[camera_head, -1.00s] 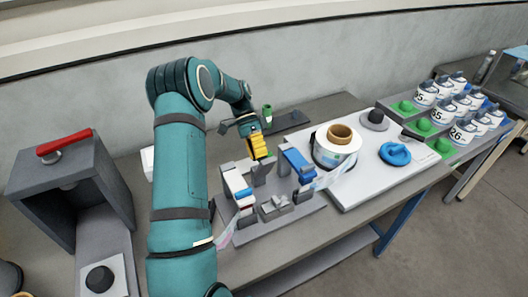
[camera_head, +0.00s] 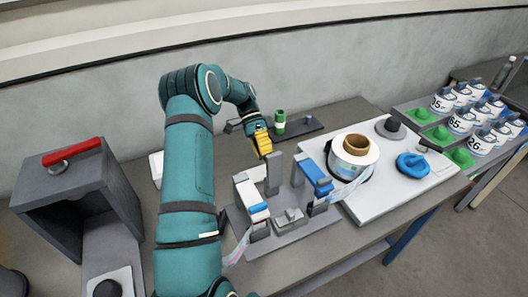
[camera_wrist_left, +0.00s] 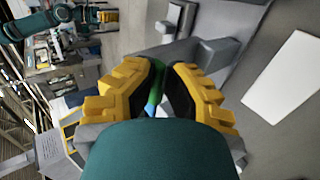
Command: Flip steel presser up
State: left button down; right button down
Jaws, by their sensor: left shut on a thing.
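My left gripper (camera_head: 263,144) has yellow fingers and is at the back of the grey labelling fixture (camera_head: 300,237), close to a grey upright (camera_head: 273,176). In the left wrist view its fingers (camera_wrist_left: 156,88) are closed on a narrow green and blue thing (camera_wrist_left: 156,80), mostly hidden between the pads. A small grey metal block (camera_head: 289,218) sits low in the middle of the fixture. I cannot tell which grey part is the steel presser. What seems to be my right gripper (camera_wrist_left: 104,18) shows small and unclear in the left wrist view.
A white and blue block (camera_head: 250,201) and a blue-topped block (camera_head: 316,177) flank the fixture's middle. A label reel (camera_head: 354,160) stands on a white board (camera_head: 383,203) to the right. A green cylinder (camera_head: 280,119) stands behind. A grey box with a red handle (camera_head: 73,151) is left.

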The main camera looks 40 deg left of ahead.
pick_arm(q)
jog(key=shift+s+f, duration=0.3)
jog(key=shift+f, duration=0.55)
jog(key=c, duration=0.9)
grip_release()
jog(key=shift+w, duration=0.15)
jog(key=shift+c, duration=0.2)
jog(key=shift+r, duration=0.15)
jog(key=shift+w, duration=0.1)
jog(key=v, duration=0.7)
jog(key=shift+a+r, duration=0.2)
jog(key=shift+w, duration=0.1)
jog(key=shift+f, duration=0.1)
